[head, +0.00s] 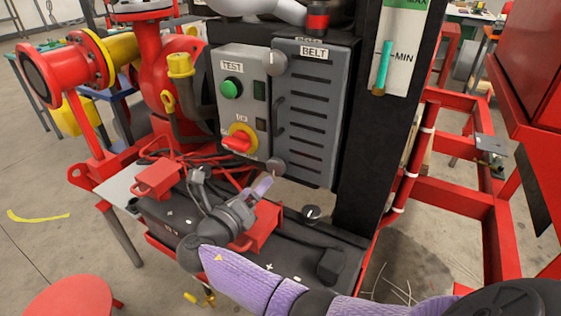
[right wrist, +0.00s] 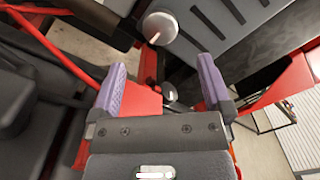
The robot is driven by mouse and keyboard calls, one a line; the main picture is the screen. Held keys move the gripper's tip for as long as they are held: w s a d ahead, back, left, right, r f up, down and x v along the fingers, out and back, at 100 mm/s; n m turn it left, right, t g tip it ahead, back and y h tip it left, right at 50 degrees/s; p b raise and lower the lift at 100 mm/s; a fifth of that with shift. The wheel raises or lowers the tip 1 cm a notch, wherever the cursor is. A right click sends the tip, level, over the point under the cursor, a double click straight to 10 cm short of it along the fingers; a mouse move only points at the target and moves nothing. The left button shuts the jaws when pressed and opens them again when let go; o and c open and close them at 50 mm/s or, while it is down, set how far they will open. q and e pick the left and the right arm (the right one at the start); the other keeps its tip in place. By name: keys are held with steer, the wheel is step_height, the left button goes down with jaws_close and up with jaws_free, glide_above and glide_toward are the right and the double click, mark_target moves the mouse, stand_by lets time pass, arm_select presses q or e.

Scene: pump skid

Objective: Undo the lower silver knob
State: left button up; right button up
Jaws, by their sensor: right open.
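The lower silver knob (head: 276,165) sits at the bottom left corner of the grey slotted BELT cover (head: 312,110). In the right wrist view the knob (right wrist: 160,28) is a round silver disc with an orange mark, ahead of the fingertips. The upper silver knob (head: 276,62) is at the cover's top left. My right gripper (head: 261,186) is just below and left of the lower knob, apart from it. In the right wrist view its purple fingers (right wrist: 160,75) are spread and empty. My left gripper is not in view.
A grey panel with a green TEST button (head: 231,88) and a red rotary switch (head: 237,141) adjoins the cover. A small dark knob (head: 311,212) stands on the black base. Red brackets (head: 157,178) and cables crowd the left. A black post (head: 372,130) rises on the right.

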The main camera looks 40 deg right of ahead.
mark_target(273, 168)
steer(key=b+x, duration=0.3)
steer(key=x, duration=0.4)
steer(key=shift+d+f, duration=0.2)
steer(key=shift+w+d+r, duration=0.15)
steer(key=shift+w+d, duration=0.1)
steer(key=shift+d, duration=0.2)
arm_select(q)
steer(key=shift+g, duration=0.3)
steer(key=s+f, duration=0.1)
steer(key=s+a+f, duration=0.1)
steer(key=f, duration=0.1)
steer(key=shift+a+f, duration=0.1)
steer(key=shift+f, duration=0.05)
arm_select(e)
steer(key=c, duration=1.3)
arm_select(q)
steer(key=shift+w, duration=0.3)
